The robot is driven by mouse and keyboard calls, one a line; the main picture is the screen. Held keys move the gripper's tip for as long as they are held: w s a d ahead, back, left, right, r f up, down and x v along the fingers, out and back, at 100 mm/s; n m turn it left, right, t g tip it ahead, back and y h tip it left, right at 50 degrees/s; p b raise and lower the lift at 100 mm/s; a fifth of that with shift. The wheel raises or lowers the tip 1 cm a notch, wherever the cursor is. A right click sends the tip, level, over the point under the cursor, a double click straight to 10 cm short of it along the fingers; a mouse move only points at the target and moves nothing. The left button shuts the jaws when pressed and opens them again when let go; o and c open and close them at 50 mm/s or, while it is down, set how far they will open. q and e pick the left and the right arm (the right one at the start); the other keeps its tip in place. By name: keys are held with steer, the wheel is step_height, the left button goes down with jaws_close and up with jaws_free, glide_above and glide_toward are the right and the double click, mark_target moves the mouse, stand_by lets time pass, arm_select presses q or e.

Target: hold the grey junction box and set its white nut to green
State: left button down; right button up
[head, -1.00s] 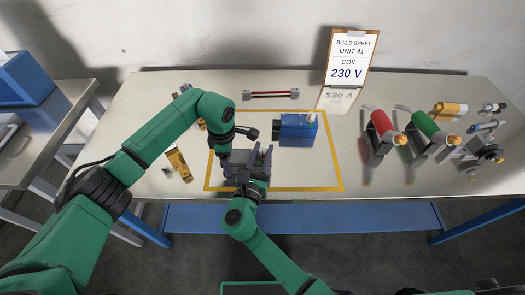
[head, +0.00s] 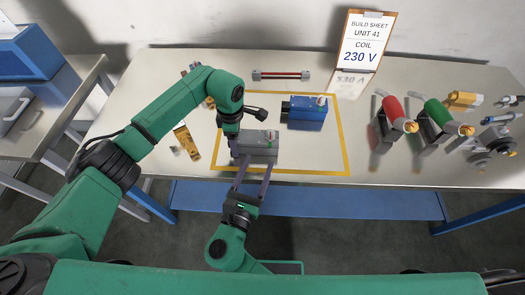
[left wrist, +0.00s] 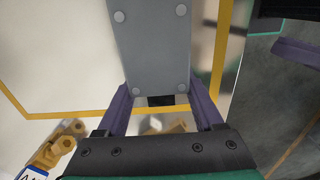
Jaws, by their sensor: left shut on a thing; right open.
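The grey junction box (head: 258,147) is near the front left inside the yellow outline. My left gripper (head: 235,147) is shut on it from its left side. In the left wrist view the box's flat grey plate (left wrist: 155,45), with corner screws, runs between the two purple fingers (left wrist: 160,103). Small coloured marks show at the box's top right in the head view; the nut and its setting are too small to tell. My right gripper (head: 252,172) is open and empty, its fingers pointing at the near side of the box.
A blue box (head: 306,115) stands behind, inside the yellow outline (head: 345,140). The build sheet (head: 362,42) reads coil 230 V. Red (head: 393,111) and green (head: 438,113) cylinders stand right. Brass parts (head: 186,142) lie left.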

stand_by(0.3)
arm_select(q)
jaws_free()
